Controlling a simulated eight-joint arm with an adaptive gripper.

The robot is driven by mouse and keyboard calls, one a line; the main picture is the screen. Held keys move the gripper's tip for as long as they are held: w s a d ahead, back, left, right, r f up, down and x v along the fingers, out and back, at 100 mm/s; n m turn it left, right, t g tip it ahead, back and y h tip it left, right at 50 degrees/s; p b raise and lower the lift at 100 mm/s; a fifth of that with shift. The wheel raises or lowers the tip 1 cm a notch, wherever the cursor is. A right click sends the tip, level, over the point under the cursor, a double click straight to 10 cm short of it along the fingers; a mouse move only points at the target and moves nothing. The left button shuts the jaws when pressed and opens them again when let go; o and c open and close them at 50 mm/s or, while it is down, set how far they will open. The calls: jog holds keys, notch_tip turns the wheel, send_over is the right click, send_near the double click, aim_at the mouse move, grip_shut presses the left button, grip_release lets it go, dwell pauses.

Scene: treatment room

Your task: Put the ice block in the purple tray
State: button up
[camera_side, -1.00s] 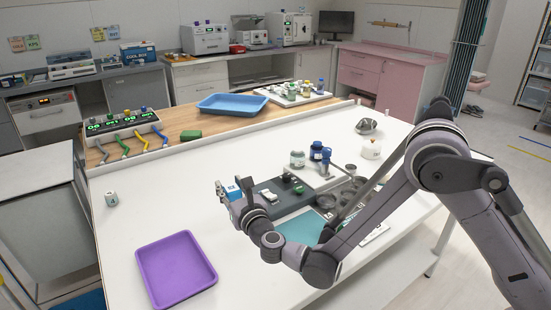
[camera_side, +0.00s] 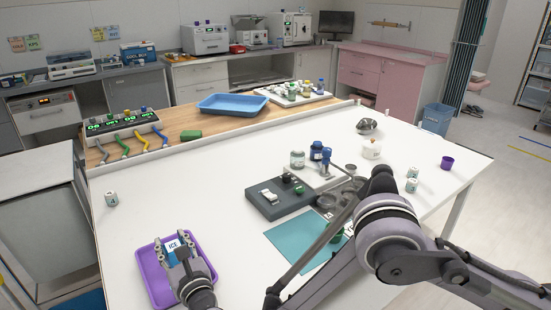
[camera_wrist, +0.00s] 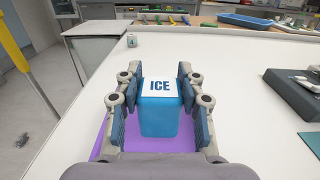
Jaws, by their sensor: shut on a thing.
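The ice block (camera_wrist: 160,115) is a blue block with a white top label reading ICE. In the wrist view it sits between both fingers of my gripper (camera_wrist: 160,100), which is shut on it. In the side view the ice block (camera_side: 173,246) and my gripper (camera_side: 174,252) are over the purple tray (camera_side: 148,272), at the near left of the white table. The purple tray (camera_wrist: 103,140) also shows beneath the block in the wrist view. I cannot tell whether the block touches the tray floor. My gripper and wrist hide part of the tray.
A small white numbered cube (camera_side: 111,199) stands left, behind the tray. A dark grey device (camera_side: 275,200) and a teal mat (camera_side: 300,240) lie to the right. Jars and metal bowls stand beyond. The table between tray and device is clear.

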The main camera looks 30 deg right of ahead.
aim_at(174, 259)
jog(key=shift+a+f, duration=0.4)
jog(key=shift+f, duration=1.85)
jog(key=shift+f, duration=0.15)
jog(key=o, duration=1.2)
